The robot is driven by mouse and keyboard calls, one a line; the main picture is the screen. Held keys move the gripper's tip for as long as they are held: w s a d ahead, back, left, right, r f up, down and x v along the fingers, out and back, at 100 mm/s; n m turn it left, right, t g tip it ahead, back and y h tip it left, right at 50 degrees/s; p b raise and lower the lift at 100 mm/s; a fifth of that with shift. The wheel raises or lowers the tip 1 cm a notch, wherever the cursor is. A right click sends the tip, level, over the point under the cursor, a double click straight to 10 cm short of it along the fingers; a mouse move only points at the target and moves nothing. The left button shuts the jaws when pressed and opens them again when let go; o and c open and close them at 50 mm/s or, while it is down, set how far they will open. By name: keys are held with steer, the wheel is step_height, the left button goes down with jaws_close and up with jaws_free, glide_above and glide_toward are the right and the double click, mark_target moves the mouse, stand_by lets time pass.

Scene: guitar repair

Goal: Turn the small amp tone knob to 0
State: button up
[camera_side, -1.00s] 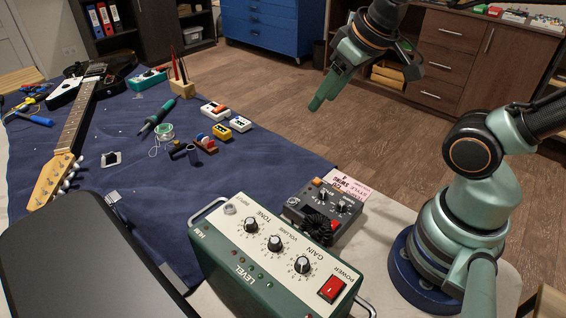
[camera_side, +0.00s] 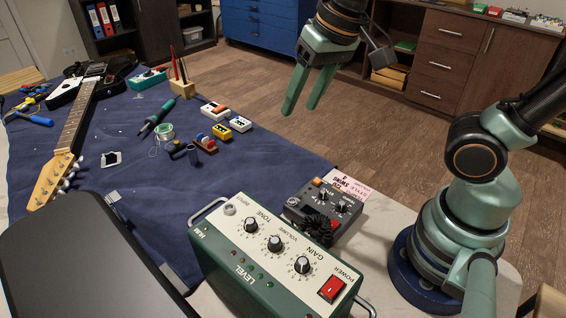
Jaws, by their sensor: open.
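The small amp (camera_side: 268,262) is a green box with a pale top panel, standing at the front centre of the bench. Its tone knob (camera_side: 251,225) is the leftmost of three black-and-silver knobs, beside the TONE label. The exact pointer direction is too small to tell. The volume knob (camera_side: 275,243) and gain knob (camera_side: 302,265) sit to its right. My gripper (camera_side: 302,108) is open and empty, fingers pointing down, in the air beyond the amp and above and to the right of it in the picture. It touches nothing.
A dark pedal unit (camera_side: 322,212) with a coiled black cable stands close behind the amp. A metal handle (camera_side: 208,211) rises at the amp's left end. A black case (camera_side: 85,260) lies at the front left. An electric guitar (camera_side: 75,125) lies on the blue mat (camera_side: 240,180).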

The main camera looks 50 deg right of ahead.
mark_target(250, 221)
steer(key=s+a+r+m+g, duration=0.1)
steer(key=s+a+m+g, duration=0.15)
steer(key=a, duration=0.55)
steer(key=s+a+m+g, duration=0.1)
steer(key=a+m, duration=0.3)
steer(key=a, duration=0.4)
steer(key=shift+g+h, duration=0.25)
steer(key=shift+h, duration=0.15)
steer(key=f, duration=1.2)
steer(key=shift+a, duration=0.25)
steer(key=shift+c, duration=0.3)
jaws_close()
